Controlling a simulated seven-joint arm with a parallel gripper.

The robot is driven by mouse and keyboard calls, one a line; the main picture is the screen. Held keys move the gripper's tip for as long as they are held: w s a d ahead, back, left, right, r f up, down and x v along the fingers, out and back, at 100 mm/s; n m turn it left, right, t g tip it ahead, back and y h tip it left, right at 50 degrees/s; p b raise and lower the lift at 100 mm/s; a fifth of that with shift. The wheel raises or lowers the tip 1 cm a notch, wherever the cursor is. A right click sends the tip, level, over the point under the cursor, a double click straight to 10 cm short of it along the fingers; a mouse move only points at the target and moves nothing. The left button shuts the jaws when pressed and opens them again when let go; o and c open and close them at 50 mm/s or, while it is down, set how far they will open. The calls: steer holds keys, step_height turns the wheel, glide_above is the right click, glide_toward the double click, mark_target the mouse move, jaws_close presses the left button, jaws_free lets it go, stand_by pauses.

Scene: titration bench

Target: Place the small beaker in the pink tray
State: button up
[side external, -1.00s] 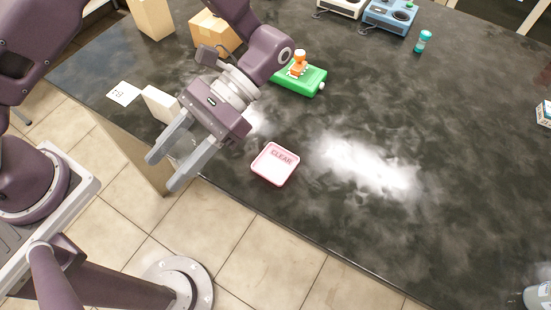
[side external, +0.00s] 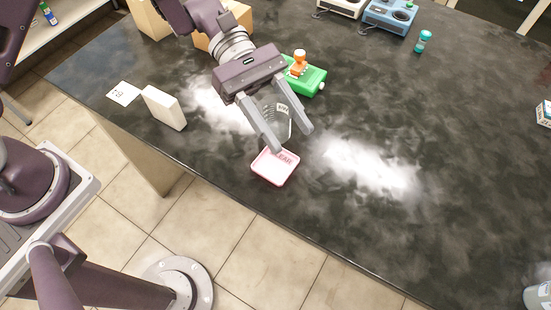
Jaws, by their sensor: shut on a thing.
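My gripper (side external: 291,139) is over the counter, its two fingers pointing down toward the front. It is shut on the small beaker (side external: 283,117), a clear glass vessel with a dark marking, partly hidden by the fingers. The pink tray (side external: 276,177) is a small square with a pink rim and the word CLEAR on its pale floor. One fingertip overlaps the tray's back edge in the picture. The beaker appears just behind the tray; its height above the counter cannot be told.
A white block (side external: 164,108) and a numbered card (side external: 124,93) lie to the left. A teal-capped vial (side external: 423,42) is at the back. The counter (side external: 430,240) right of the tray is clear.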

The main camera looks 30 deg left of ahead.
mark_target(283, 173)
step_height(283, 173, down, 11)
steer(key=shift+r, duration=0.1)
stand_by(0.3)
steer(key=o, duration=1.4)
steer(key=shift+c, duration=0.2)
